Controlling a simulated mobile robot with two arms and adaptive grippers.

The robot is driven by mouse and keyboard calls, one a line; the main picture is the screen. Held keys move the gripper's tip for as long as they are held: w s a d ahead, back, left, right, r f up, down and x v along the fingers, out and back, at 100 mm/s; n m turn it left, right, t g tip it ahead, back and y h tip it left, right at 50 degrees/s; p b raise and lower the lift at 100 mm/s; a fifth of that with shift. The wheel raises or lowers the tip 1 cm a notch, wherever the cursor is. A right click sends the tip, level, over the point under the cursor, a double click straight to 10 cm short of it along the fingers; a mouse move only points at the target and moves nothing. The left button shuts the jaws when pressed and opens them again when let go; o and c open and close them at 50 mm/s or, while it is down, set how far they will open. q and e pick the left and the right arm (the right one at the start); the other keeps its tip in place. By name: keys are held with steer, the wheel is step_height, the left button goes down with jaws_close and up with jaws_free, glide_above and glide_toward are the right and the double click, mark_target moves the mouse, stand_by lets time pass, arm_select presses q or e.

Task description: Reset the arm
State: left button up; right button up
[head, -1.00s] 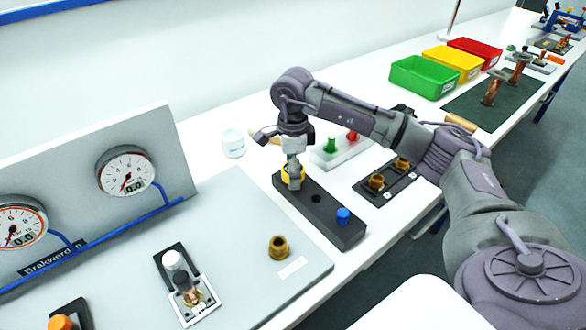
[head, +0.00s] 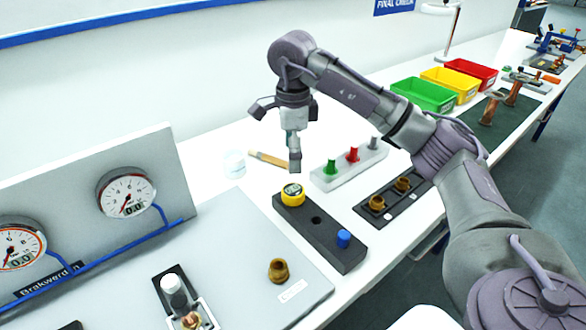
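My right arm comes in from the right, and its gripper (head: 295,166) points down over the black block (head: 340,252). It hangs in the air just above a yellow-ringed round piece (head: 292,195) seated at the block's far left end, with a gap between them. The gripper holds nothing that I can see. Its fingers are seen side-on, one covering the other, so their opening is hidden. My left gripper is not in view.
The block also has an empty hole and a blue knob (head: 343,238). Behind are a white stand (head: 345,170) with coloured pegs and a black plate with brass fittings (head: 377,203). A gauge panel (head: 90,205) stands left. Green, yellow and red bins (head: 423,95) stand farther back.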

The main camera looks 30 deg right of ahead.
steer(key=shift+r, duration=0.4)
